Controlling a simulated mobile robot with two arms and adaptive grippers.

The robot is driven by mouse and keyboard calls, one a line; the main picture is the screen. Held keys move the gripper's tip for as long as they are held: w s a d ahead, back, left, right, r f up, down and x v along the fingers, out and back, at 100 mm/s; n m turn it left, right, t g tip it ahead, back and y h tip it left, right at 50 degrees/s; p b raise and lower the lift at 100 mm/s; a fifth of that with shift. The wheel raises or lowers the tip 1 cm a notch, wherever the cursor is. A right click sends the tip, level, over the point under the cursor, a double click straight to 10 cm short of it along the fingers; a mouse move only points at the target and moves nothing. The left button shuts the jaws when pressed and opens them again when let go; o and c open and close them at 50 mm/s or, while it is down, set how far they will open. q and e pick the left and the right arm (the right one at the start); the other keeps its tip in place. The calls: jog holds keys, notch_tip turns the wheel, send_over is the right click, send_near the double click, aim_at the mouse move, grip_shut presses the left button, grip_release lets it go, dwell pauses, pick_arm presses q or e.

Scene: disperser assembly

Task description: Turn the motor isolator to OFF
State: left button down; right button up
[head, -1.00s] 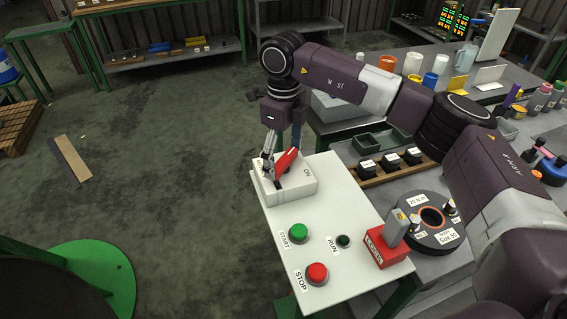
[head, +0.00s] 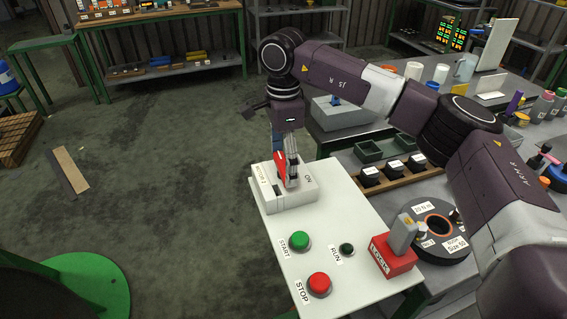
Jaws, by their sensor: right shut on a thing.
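My right gripper (head: 290,179) points down over the box and is shut on the red handle. My left gripper is not in view.
The panel also carries a green START button (head: 299,241), a red STOP button (head: 318,285), a small RUN lamp (head: 346,249) and a red lock block (head: 391,257). A dark round fixture (head: 437,250) and black-capped parts on a wooden strip stand right.

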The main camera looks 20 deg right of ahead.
aim_at(284, 164)
jog(key=shift+r+n, duration=0.1)
jog(key=shift+n, duration=0.4)
jog(key=o, duration=1.2)
jog(key=shift+c, duration=0.2)
notch_tip(284, 164, up, 12)
